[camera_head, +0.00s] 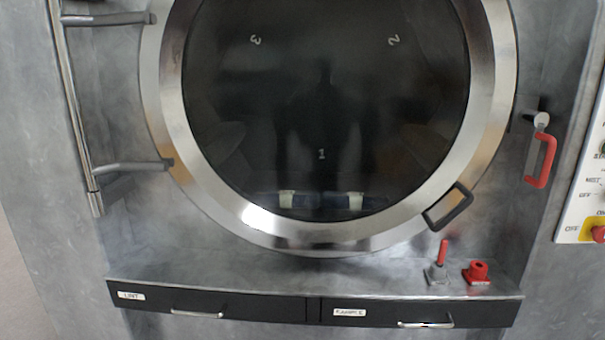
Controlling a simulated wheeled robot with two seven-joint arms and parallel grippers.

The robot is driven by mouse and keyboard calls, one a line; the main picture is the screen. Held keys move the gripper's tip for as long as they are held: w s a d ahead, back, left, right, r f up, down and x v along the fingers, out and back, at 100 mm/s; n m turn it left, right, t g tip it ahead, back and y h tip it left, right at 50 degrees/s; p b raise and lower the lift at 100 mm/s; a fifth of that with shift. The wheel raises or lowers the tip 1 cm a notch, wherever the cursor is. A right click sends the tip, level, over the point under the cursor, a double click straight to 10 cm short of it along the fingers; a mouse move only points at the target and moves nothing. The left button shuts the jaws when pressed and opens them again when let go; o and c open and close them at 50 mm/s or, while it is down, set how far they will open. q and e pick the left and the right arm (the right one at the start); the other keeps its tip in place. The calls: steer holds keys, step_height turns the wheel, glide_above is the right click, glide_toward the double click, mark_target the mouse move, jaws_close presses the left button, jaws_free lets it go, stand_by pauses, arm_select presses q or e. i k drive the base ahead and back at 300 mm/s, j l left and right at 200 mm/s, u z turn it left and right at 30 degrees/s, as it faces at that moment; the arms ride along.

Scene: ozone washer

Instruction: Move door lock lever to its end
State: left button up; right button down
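A red-handled lever (541,160) hangs from a metal pivot (541,119) on the grey front panel, just right of the round door. It looks like the door lock lever, and its grip points downward. The round door (160,130) has a wide metal ring and dark glass, and it appears closed. A black loop handle (447,207) sits on the ring at its lower right. Neither of my grippers is in view.
A small upright red lever (442,252) and a red knob (477,271) stand on the ledge below the door. Two black drawers with metal handles (197,314) (426,324) are underneath. A control panel (574,208) is at right. A metal hinge bar (75,110) runs along the left.

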mark_target(539, 120)
steer(key=k+z, duration=0.1)
steer(key=z, duration=0.65)
steer(key=k+z, duration=0.1)
steer(key=z, duration=0.3)
